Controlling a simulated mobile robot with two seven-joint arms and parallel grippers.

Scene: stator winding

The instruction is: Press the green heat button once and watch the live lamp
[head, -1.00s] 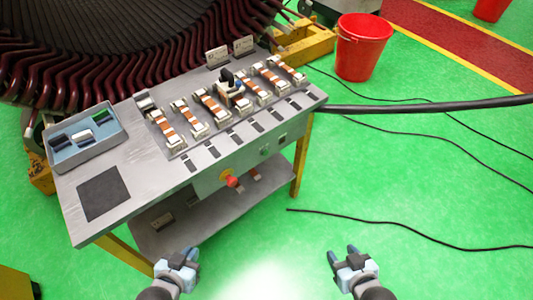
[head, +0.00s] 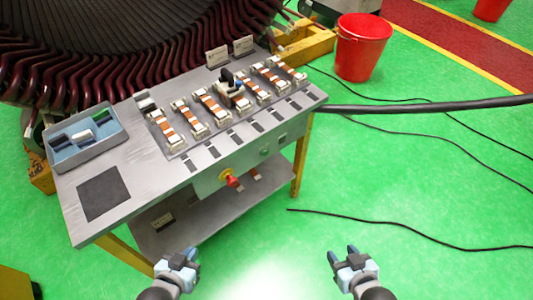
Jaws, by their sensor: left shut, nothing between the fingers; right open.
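The bench (head: 140,170) has a grey front panel with a red mushroom button on a yellow base (head: 230,180). To its right on the panel is a small round greenish control (head: 264,152), and further right a second small fitting (head: 282,137). They are too small to tell for sure which is the heat button and which the live lamp, or whether a lamp is lit. My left gripper (head: 180,258) is shut and empty, in front of the bench and below the panel. My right gripper (head: 343,256) is open and empty over the green floor, apart from the bench.
A row of copper-and-white clamped pieces (head: 210,108) lies on the bench top. A grey tray (head: 88,152) with coloured items is at its left. The large stator (head: 60,55) stands behind. A red bucket (head: 362,50) and black cables (head: 400,228) are on the floor at right.

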